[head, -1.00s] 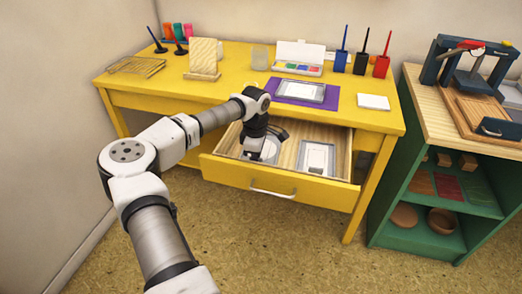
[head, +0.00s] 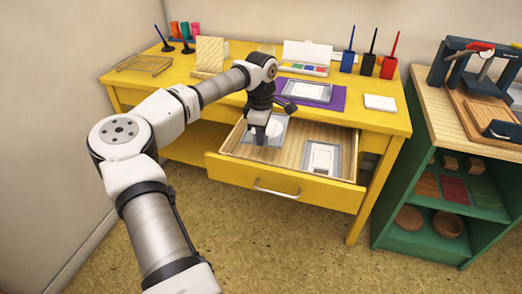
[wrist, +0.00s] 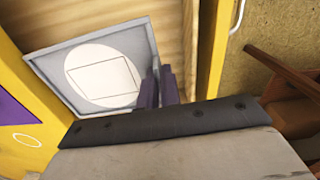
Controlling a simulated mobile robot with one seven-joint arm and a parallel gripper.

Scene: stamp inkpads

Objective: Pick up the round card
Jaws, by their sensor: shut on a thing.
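The round card (wrist: 100,78) shows in the wrist view as a white disc with a thin square outline, set in a grey square frame. It also shows in the head view (head: 275,134), at the left part of the open drawer (head: 262,188). My gripper (wrist: 158,88) is shut on the frame's right edge, its dark purple fingers near each other. In the head view my gripper (head: 272,128) points down and covers part of the card. The card seems raised from the drawer floor, but the exact gap cannot be told.
Another grey-framed card (head: 320,157) with a rectangular white panel lies at the drawer's right. The yellow desk (head: 225,105) overhangs the drawer's rear. A purple mat (head: 338,98) with a framed piece lies on the desk, near pen pots. A green shelf (head: 395,225) stands at right.

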